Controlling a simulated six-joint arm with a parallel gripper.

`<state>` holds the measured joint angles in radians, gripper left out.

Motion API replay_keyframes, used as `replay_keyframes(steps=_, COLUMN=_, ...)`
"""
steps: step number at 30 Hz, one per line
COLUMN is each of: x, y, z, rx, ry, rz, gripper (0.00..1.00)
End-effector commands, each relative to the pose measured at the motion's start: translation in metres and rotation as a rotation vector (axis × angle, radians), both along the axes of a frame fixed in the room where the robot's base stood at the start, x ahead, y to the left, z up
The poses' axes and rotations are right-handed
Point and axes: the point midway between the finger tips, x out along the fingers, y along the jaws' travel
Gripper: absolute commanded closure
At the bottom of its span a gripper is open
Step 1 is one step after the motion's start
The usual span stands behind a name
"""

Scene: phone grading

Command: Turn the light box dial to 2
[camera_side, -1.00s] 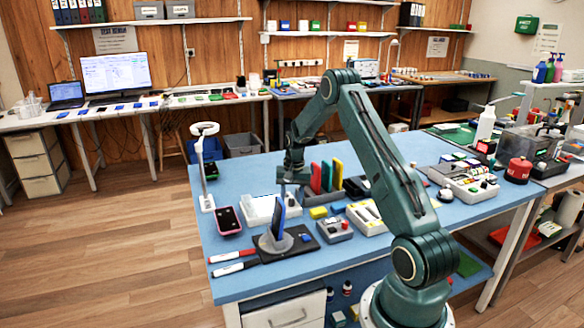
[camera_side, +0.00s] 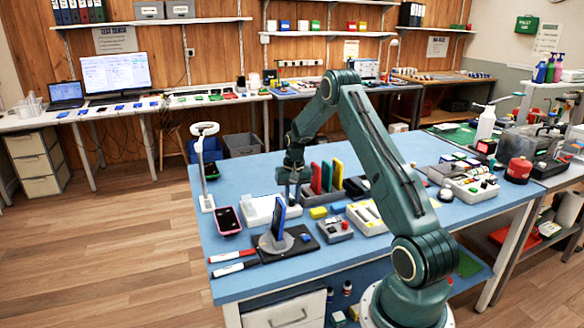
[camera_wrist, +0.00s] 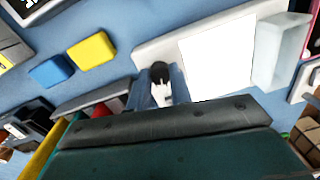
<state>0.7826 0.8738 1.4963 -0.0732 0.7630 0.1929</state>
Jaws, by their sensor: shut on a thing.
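The light box (camera_side: 256,208) is a low white box on the blue table, behind the phone stand. In the wrist view its bright white panel (camera_wrist: 217,58) fills the upper middle. The small black dial (camera_wrist: 160,73) is at the near end of the box, between my fingertips. My gripper (camera_wrist: 162,86) is shut on the dial, with one finger on each side. In the side view my gripper (camera_side: 292,194) points down at the right end of the box. The dial's marks and setting cannot be read.
A phone stands upright in a round-based stand (camera_side: 275,242) in front of the box. Red, yellow and green upright slabs (camera_side: 327,177) are close on the right of my gripper. A yellow block (camera_side: 318,212) lies nearby. A pink-edged phone (camera_side: 227,220) lies left.

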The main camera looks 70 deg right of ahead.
Motion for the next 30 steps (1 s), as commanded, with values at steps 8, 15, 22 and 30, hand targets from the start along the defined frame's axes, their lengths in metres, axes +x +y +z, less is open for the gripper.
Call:
replay_keyframes(steps=8, x=0.0004, y=-0.0007, z=0.0005, rx=0.000, ry=-0.001, rz=0.165, gripper=1.00)
replay_keyframes(steps=15, x=0.0004, y=-0.0008, z=0.0006, rx=0.000, ry=-0.002, rz=0.195, gripper=1.00)
replay_keyframes(steps=22, x=0.0006, y=-0.0008, z=0.0007, rx=-0.001, ry=-0.002, rz=0.193, gripper=0.65)
replay_keyframes(steps=30, x=0.0003, y=-0.0006, z=0.0004, rx=-0.001, ry=-0.001, rz=0.193, gripper=0.57)
